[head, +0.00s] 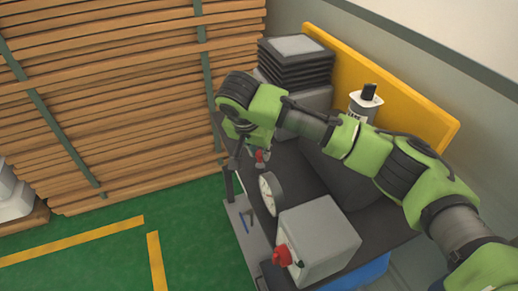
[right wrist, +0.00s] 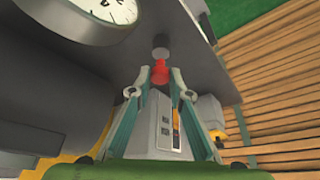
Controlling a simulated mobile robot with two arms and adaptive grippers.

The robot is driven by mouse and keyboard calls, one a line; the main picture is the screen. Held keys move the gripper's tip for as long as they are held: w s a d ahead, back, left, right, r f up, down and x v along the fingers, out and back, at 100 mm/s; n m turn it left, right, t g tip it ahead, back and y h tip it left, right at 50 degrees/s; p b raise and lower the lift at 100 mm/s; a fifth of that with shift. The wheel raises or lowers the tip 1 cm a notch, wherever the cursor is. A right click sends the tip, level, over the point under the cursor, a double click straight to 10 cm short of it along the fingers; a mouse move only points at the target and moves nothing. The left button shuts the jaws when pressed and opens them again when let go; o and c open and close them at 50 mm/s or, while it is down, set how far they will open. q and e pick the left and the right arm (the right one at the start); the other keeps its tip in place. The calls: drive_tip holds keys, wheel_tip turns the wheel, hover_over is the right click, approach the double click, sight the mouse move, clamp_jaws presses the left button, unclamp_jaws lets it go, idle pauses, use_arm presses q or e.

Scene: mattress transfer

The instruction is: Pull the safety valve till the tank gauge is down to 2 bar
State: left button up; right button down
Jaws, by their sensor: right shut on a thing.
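My right gripper (head: 248,151) reaches over the cart from the right in the head view. In the right wrist view its two fingertips (right wrist: 160,76) are closed on the sides of the red safety valve (right wrist: 159,72), which sits below a small grey fitting. The valve also shows as a small red piece in the head view (head: 261,156). The round white tank gauge (head: 268,193) is just in front of the valve. It is partly cut off at the top of the right wrist view (right wrist: 108,10). I cannot read its pressure. My left gripper is not in view.
A grey box (head: 318,240) with a red knob (head: 282,256) stands at the cart's front. Black stacked trays (head: 296,62), a white bottle (head: 364,104) and a yellow panel (head: 410,105) are behind. Stacked planks (head: 110,90) rise at left. Green floor (head: 100,235) is free.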

drive_tip(key=c, duration=1.9)
unclamp_jaws()
drive_tip(key=shift+v, duration=6)
